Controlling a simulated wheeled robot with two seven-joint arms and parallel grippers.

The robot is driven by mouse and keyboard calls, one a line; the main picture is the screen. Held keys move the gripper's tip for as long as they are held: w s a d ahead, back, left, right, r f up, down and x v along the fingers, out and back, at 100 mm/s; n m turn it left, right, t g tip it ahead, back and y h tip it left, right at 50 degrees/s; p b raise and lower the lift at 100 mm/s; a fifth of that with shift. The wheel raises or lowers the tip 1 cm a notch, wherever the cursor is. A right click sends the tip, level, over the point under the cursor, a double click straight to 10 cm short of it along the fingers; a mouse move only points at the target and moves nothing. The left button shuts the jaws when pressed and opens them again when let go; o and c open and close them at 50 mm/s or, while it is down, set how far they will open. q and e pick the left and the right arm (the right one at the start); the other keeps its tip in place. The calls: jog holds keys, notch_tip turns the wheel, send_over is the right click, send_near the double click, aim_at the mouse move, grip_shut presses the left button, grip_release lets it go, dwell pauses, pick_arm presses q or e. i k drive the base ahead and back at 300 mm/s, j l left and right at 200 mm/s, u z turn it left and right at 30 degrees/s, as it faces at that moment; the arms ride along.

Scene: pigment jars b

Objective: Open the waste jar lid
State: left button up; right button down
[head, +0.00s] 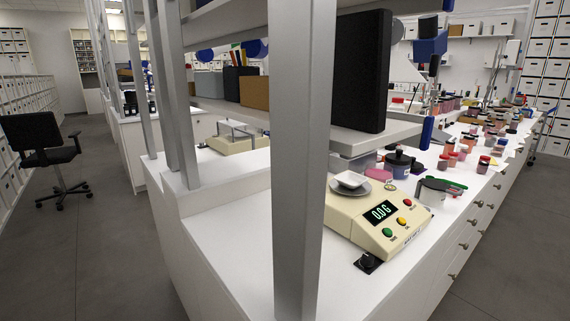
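A jar with a black knobbed lid (399,160) stands on the white bench behind the scale. Its lid looks closed; I cannot read a label that marks it as the waste jar. Neither of my grippers shows in the head view.
A cream scale (372,226) reading 0.0 carries a white dish (352,180). A grey shelf post (304,160) and a black panel (361,72) block part of the view. Many small pigment jars (484,164) crowd the bench farther right. Grey floor (80,220) is open at left.

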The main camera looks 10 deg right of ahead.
aim_at(437, 184)
jog(key=z, duration=1.55)
jog(key=i+l+u, duration=0.4)
jog(key=i+l, duration=0.45)
jog(key=i, duration=0.1)
